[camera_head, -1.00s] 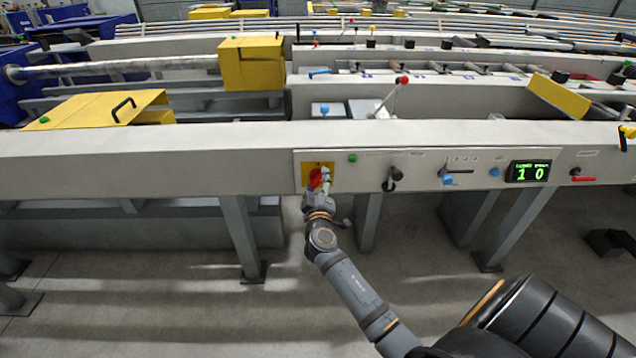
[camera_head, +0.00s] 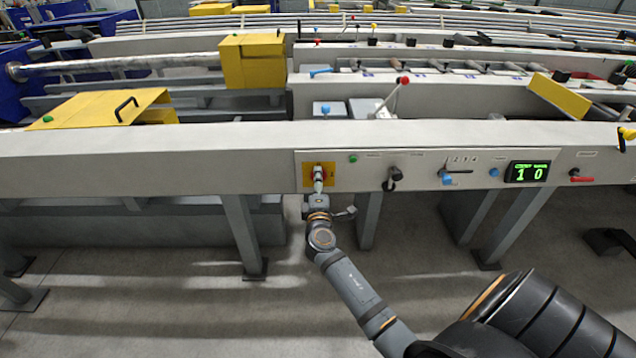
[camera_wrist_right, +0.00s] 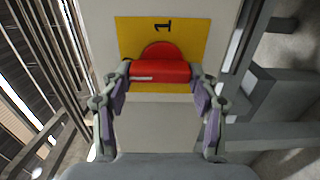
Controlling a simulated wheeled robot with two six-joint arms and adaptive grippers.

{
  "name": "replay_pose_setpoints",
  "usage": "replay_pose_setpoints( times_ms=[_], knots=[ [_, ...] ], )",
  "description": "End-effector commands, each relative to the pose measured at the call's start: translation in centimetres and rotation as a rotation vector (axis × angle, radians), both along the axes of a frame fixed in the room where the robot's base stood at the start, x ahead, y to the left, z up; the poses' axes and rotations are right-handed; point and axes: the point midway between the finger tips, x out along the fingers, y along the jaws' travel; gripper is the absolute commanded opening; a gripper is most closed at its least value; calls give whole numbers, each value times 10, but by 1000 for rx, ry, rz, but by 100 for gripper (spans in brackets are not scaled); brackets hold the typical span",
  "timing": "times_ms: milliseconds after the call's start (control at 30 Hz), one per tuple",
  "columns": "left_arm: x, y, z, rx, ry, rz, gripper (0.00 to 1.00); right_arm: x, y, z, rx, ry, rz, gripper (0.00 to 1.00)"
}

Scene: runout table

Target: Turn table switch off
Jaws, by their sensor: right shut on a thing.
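The red table switch (camera_wrist_right: 160,72) sits on a yellow plate (camera_wrist_right: 135,30) on the front panel. In the right wrist view its bar lies across the picture, below a sideways black "1" on the plate. The fingers of my right gripper (camera_wrist_right: 160,80) are shut on the bar's two ends. In the head view the yellow plate (camera_head: 308,184) is at the left end of the panel, and my right gripper (camera_head: 319,176) comes up from below and mostly hides the switch. My left gripper is in neither view.
Right of the switch, the panel holds a green button (camera_head: 353,159), a black selector (camera_head: 391,180), blue knobs (camera_head: 447,179) and a lit green display (camera_head: 528,172). A red lever (camera_head: 582,179) is further right. Table legs stand below; the floor in front looks clear.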

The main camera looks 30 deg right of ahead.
Motion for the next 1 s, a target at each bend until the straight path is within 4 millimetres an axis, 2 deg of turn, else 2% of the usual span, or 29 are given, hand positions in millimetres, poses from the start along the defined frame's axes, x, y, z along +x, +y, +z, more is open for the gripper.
replay_pose_setpoints(
  times_ms=[467,500,667,1000],
  knots=[
    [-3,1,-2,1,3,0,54,0,0,-2,-14,11,1,29],
    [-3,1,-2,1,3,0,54,0,0,-2,-14,11,1,61],
    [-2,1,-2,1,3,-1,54,0,0,-1,-13,10,1,83],
    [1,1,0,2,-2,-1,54,-2,1,-1,-12,9,1,83]
  ],
)
